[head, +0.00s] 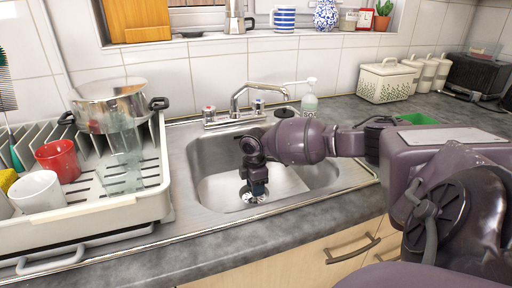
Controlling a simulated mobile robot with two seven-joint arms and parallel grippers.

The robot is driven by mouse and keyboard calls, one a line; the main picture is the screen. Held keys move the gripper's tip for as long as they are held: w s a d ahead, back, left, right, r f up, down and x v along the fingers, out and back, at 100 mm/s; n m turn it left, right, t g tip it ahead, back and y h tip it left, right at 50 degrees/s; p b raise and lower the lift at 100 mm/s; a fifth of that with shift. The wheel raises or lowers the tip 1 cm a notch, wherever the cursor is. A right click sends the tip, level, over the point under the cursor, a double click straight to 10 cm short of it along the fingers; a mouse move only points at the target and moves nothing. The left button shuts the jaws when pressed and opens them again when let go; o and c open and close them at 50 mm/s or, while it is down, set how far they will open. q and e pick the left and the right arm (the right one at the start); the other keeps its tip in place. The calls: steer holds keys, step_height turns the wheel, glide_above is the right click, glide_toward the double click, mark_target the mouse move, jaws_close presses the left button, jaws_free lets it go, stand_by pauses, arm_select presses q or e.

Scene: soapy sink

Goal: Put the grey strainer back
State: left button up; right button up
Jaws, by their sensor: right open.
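The sink basin (215,188) is steel and set in the worktop. At its bottom is a round metal fitting (246,196) at the drain, partly hidden by my gripper. I cannot tell whether it is the grey strainer, the bare drain, or both. My right gripper (258,189) is open and points down into the basin, over or just beside this fitting. I cannot tell whether its fingers touch anything. My left gripper is out of view.
The tap (258,90) and a soap bottle (309,101) stand behind the basin. A dish rack (150,206) with a pot (110,105), a glass and mugs stands at the left. A green item (418,119) lies on the right worktop. The basin's left side is clear.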

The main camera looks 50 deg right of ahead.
step_height(320, 180, up, 10)
steer(key=p, duration=0.2)
stand_by(0.4)
